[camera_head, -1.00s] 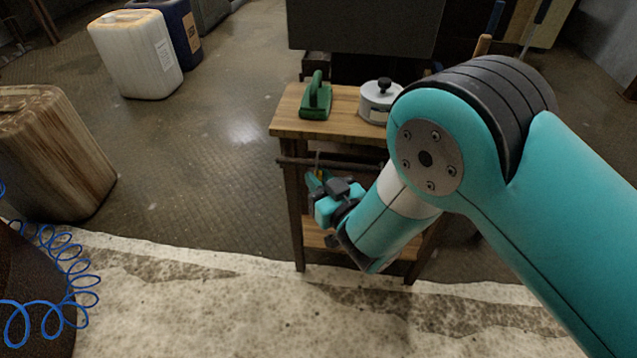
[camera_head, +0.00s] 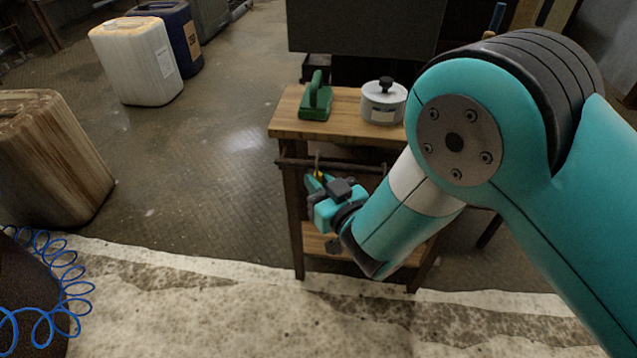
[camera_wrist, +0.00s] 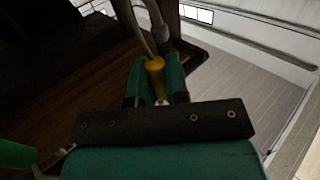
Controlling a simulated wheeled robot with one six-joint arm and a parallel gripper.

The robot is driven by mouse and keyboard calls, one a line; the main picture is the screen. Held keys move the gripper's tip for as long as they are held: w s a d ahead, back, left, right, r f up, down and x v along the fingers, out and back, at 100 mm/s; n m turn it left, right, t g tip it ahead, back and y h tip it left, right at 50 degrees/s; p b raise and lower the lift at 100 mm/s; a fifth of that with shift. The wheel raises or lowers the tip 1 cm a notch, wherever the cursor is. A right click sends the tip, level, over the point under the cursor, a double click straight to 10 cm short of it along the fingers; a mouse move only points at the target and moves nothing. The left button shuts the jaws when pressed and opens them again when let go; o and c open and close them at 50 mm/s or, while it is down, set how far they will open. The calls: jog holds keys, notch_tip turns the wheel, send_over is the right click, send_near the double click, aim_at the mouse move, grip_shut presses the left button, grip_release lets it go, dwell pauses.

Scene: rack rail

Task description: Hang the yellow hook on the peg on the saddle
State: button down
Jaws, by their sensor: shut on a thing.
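The yellow hook (camera_wrist: 155,72) stands between the teal fingers of my gripper (camera_wrist: 157,90) in the wrist view, its yellow part gripped and its grey metal bend reaching up. In the head view a small yellow bit of it (camera_head: 319,175) shows at my gripper (camera_head: 317,184), with thin metal above it. My gripper is shut on the hook at the left part of the dark rail (camera_head: 350,167) along the table's front. I cannot make out the peg or saddle clearly, nor whether the hook touches them.
The wooden table (camera_head: 340,130) carries a green handled tool (camera_head: 316,100) and a grey lidded pot (camera_head: 383,102). A lower shelf (camera_head: 320,245) lies under the rail. White (camera_head: 137,62) and blue (camera_head: 184,35) jugs stand far left. The floor left of the table is open.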

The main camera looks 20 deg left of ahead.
jog(key=shift+s+f+b, duration=0.15)
jog(key=shift+s+b, duration=0.4)
jog(key=shift+b, duration=2.25)
jog(key=b, duration=0.2)
jog(key=s+b, duration=0.1)
jog(key=b, duration=0.1)
jog(key=shift+s+d+f, duration=0.1)
jog(key=shift+d, duration=0.2)
jog(key=s+b, duration=0.1)
jog(key=b, duration=0.3)
jog(key=shift+s+d, duration=0.1)
jog(key=shift+s, duration=0.05)
jog(key=s+b, duration=0.1)
jog(key=b, duration=0.2)
jog(key=s+d+b, duration=0.1)
jog(key=s+b, duration=0.1)
jog(key=b, duration=0.2)
jog(key=shift+r, duration=0.25)
